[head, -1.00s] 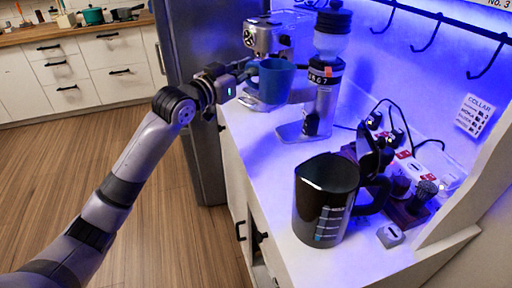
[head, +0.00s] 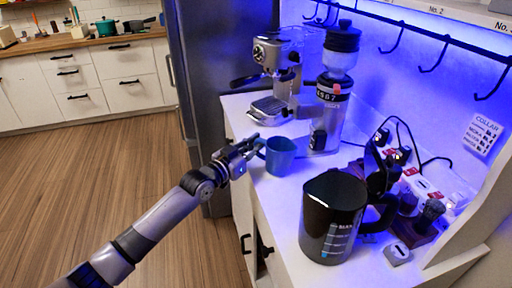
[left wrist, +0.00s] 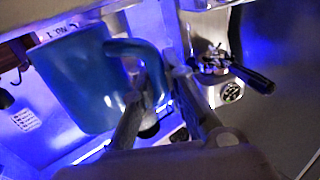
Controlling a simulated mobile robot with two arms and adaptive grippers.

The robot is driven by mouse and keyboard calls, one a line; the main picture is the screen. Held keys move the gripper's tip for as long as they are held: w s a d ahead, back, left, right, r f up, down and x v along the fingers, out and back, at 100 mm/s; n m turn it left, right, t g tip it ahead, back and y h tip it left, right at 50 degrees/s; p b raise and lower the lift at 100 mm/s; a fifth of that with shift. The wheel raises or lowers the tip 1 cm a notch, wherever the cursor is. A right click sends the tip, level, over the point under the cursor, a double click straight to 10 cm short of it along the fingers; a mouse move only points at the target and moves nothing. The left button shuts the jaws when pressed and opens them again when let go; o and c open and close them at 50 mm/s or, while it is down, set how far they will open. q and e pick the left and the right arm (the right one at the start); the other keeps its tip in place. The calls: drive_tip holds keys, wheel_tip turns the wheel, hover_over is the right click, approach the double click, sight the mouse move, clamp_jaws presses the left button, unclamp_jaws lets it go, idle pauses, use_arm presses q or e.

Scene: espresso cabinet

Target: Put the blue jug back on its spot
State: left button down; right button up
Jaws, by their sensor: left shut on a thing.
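The blue jug (head: 280,157) is over the white counter (head: 270,200), in front of the espresso machine and the grinder, close to the counter's left edge. It looks upright; I cannot tell whether its base touches the counter. My left gripper (head: 255,148) comes in from the left and is shut on the jug's handle. In the left wrist view the jug (left wrist: 75,85) fills the left side, with its handle at the fingers of my left gripper (left wrist: 160,95). My right gripper does not show.
The espresso machine (head: 283,65) and grinder (head: 337,85) stand behind the jug. A large black measuring jug (head: 330,225) stands in front, with dark gear and cables to its right. Hooks (head: 433,55) hang on the wall. The counter between the blue and black jugs is partly clear.

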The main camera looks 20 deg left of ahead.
use_arm(q)
drive_tip(key=shift+f, duration=0.45)
drive_tip(key=shift+f, duration=0.25)
drive_tip(key=c, duration=1.6)
unclamp_jaws()
drive_tip(key=shift+c, duration=0.2)
drive_tip(key=shift+r, duration=0.1)
drive_tip(key=shift+r, duration=0.2)
drive_tip(key=b+v, duration=0.1)
drive_tip(key=v, duration=1.1)
drive_tip(key=shift+f, duration=0.2)
